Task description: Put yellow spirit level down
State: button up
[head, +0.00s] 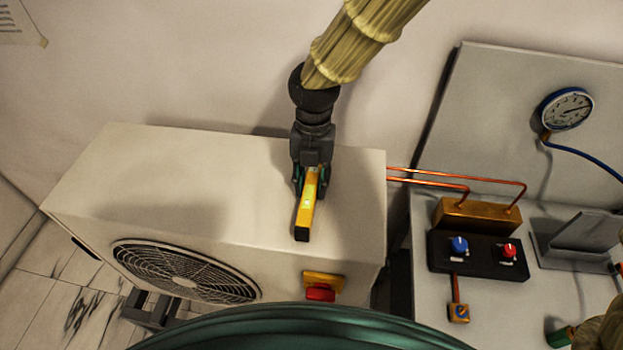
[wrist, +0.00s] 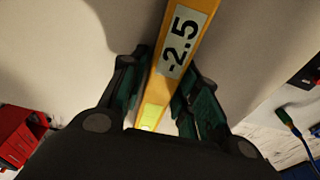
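The yellow spirit level (head: 307,208) has a black end cap and is at the top of the white fan unit (head: 240,190) in the head view. My gripper (head: 312,182) is over that top, with its fingers on both sides of the level. In the wrist view the level (wrist: 180,45) runs between the green-padded fingers of my gripper (wrist: 165,105), which are closed against its sides. A label reading -2.5 and a greenish vial show on it. I cannot tell whether the level touches the unit's top.
A red switch on a yellow plate (head: 321,287) is on the unit's front, beside the fan grille (head: 185,272). Copper pipes (head: 440,180) run right to a brass block (head: 475,214) and a black knob box (head: 478,254). A gauge (head: 567,109) hangs on the grey panel. The unit's top left is clear.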

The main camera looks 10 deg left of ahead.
aim_at(313, 174)
jog(key=shift+o, duration=0.6)
jog(key=shift+r, duration=0.15)
notch_tip(313, 174, up, 12)
jog(key=w+b, duration=0.1)
jog(key=b, duration=0.2)
jog(key=shift+w, duration=0.25)
